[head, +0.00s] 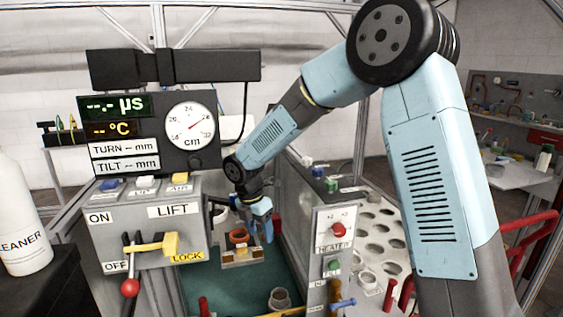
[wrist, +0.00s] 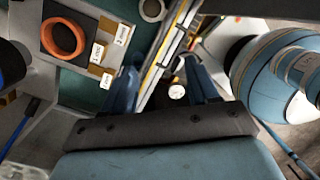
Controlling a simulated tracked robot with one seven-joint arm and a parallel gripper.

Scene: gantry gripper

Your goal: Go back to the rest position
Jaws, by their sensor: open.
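My gripper (head: 260,222) hangs at the end of my blue-grey arm, in the middle of the head view, between the lift panel and the heater panel. In the wrist view its two blue fingers (wrist: 165,88) are apart with nothing held between them. An orange ring (head: 239,236) sits on a small labelled holder just left of the gripper. The ring also shows at the upper left of the wrist view (wrist: 64,38), apart from the fingers.
The lift panel (head: 148,222) with a yellow lock handle and red-knobbed lever stands left. The heater panel (head: 333,250) and a plate with several round holes (head: 375,238) are right. A cleaner bottle (head: 18,225) stands far left. A dark green floor (head: 225,285) lies below.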

